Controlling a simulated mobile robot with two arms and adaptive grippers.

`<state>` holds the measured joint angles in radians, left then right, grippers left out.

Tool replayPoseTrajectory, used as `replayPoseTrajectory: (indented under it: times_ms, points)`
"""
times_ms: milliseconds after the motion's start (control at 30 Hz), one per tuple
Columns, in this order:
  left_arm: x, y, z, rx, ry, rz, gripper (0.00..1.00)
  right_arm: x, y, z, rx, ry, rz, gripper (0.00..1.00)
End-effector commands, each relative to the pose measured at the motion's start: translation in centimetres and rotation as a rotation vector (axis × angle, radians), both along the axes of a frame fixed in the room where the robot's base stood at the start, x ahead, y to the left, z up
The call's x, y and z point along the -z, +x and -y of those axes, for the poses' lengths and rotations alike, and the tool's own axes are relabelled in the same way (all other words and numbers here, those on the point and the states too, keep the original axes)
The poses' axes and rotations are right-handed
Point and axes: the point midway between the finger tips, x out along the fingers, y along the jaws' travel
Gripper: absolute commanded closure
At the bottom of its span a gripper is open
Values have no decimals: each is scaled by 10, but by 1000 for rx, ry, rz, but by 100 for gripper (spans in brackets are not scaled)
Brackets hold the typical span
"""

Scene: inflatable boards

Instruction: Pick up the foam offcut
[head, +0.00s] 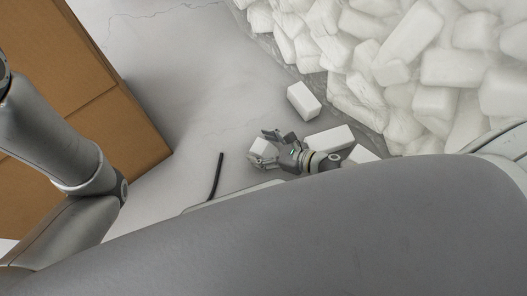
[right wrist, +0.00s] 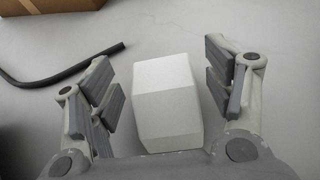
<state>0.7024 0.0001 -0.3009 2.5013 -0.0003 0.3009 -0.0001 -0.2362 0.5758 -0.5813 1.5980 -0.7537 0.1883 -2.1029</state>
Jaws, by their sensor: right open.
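A white foam offcut (right wrist: 165,100) lies on the floor between the open fingers of my right gripper (right wrist: 168,85) in the right wrist view.
Other white offcuts lie close by, one (head: 304,100) above and one (head: 330,139) to the right. A clear bag of foam blocks (head: 400,70) fills the upper right. A cardboard box (head: 90,110) stands at left. A black hose piece (head: 216,176) lies left of the gripper.

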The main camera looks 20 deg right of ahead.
Motion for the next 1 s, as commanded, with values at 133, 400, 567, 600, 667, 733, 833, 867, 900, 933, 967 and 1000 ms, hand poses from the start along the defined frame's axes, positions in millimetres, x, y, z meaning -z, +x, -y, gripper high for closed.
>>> replayPoseTrajectory:
  times_ms: [133, 400, 567, 600, 667, 733, 833, 867, 900, 933, 967, 1000]
  points:
    - [18, 0, 0, 0, 0, -1, 60, 13, 14, -10, -1, 0, 4, 26]
    - [23, 1, 0, -1, 1, -3, 60, 16, 24, -20, 1, 0, 0, 26]
    - [23, 1, 0, -1, 1, -3, 60, 16, 24, -20, 1, 0, 0, 26]
    - [23, 1, 0, -1, 1, -4, 60, 16, 24, -20, 1, 0, 0, 27]
    - [23, 1, 0, -1, 1, -4, 60, 16, 24, -20, 1, 0, 0, 35]
    - [23, 1, 0, -1, 1, -4, 60, 16, 24, -20, 1, 0, 0, 44]
    - [23, 2, 0, -1, 1, -4, 60, 16, 24, -20, 1, 0, 0, 57]
    - [23, 2, 0, -1, 1, -4, 60, 16, 24, -20, 1, 0, 0, 60]
    - [23, 2, 0, -1, 1, -4, 60, 16, 24, -20, 1, 0, 0, 61]
    - [23, 2, 0, -1, 0, -5, 60, 16, 24, -20, 1, 0, 0, 62]
    - [23, 2, 0, -1, 0, -5, 60, 16, 24, -20, 1, 0, 0, 62]
    - [23, 2, 0, -1, 0, -5, 60, 16, 24, -20, 1, 0, 0, 62]
